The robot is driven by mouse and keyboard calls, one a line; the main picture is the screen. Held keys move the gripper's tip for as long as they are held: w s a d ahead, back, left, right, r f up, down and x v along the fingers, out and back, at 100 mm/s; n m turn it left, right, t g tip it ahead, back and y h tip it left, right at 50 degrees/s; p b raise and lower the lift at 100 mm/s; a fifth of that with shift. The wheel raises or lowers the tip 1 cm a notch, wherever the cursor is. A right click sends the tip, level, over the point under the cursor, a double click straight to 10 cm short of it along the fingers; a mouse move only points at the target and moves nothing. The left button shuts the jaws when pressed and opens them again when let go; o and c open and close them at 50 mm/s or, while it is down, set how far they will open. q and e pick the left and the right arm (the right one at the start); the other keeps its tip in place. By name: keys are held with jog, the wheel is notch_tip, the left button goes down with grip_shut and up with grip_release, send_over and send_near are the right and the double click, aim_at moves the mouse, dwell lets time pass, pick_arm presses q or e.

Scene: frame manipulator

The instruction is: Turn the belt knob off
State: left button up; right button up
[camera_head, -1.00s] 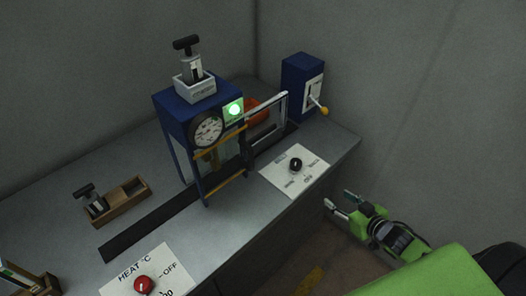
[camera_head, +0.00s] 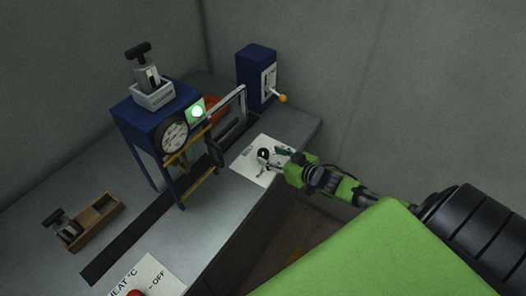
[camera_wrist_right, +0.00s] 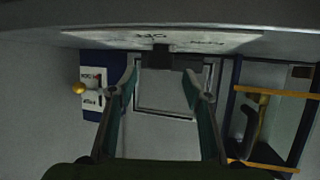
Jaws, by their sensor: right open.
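The black belt knob (camera_head: 263,154) stands on a white labelled panel (camera_head: 248,166) near the bench's right end. My right gripper (camera_head: 272,161) is open, right at the knob, its fingers reaching over the panel from the right. In the right wrist view, the fingers of my gripper (camera_wrist_right: 160,82) are apart, with the dark knob (camera_wrist_right: 158,48) near the gap between their tips under the panel edge (camera_wrist_right: 100,38). I cannot tell whether either finger touches it. The panel's lettering is too small to read in the head view. My left gripper is not in view.
A blue machine (camera_head: 143,118) with a dial and a lit green lamp (camera_head: 197,112) stands behind the dark belt (camera_head: 125,248). A blue box (camera_head: 254,72) with a yellow-tipped lever is at the back. A heat panel (camera_head: 150,275) and a wooden tray (camera_head: 103,218) lie leftward.

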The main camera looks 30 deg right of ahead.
aim_at(265, 153)
jog(key=shift+x, duration=2.7)
jog(key=shift+c, duration=0.5)
jog(key=c, duration=1)
